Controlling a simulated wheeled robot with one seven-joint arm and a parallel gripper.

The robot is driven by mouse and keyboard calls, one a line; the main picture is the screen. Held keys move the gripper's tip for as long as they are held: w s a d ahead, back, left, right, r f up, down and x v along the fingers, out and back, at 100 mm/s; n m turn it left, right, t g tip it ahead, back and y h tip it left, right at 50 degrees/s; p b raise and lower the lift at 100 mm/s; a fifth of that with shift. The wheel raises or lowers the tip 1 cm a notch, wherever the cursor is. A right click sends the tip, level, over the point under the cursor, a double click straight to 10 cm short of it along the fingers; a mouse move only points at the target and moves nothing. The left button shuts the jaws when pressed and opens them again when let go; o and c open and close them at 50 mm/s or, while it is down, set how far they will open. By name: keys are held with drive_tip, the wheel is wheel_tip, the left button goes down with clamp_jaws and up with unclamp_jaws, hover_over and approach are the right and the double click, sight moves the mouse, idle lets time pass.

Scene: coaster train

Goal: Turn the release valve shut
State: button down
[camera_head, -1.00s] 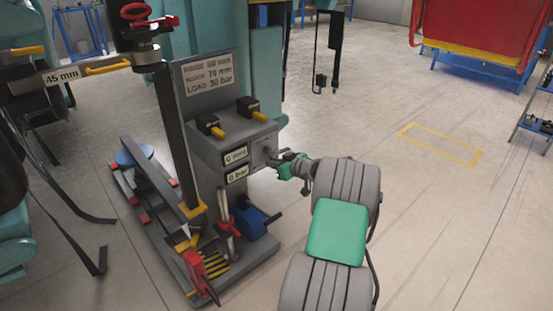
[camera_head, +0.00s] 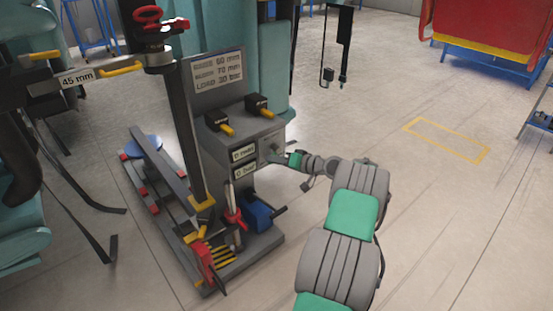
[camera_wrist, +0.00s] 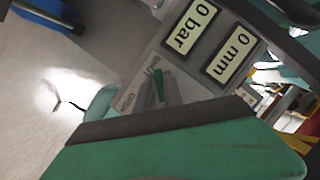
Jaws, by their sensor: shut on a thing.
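The release valve (camera_head: 274,150) is on the right side face of the grey console (camera_head: 262,128), mostly hidden by my gripper (camera_head: 281,157). My gripper reaches it from the right and is shut on it. In the wrist view a green and dark finger crosses the lower half of the picture. The exact handle angle cannot be told. The readouts show 0 mm (camera_wrist: 233,54) and 0 bar (camera_wrist: 188,27).
Two black switches with yellow levers (camera_head: 220,122) sit on top of the console. A dark post (camera_head: 186,130), a red-handled jack part (camera_head: 233,205) and a blue pump body (camera_head: 258,213) stand close by on the base. Floor to the right is open, with a yellow marked rectangle (camera_head: 445,139).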

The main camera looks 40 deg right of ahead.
drive_tip(key=shift+r+m, duration=0.15)
drive_tip(key=shift+m, duration=0.15)
drive_tip(key=c, duration=1.5)
unclamp_jaws()
drive_tip(key=shift+o, duration=0.2)
drive_tip(key=p+v, duration=0.2)
drive_tip(key=v, duration=0.5)
drive_tip(key=shift+s, duration=0.4)
drive_tip(key=shift+d, duration=0.1)
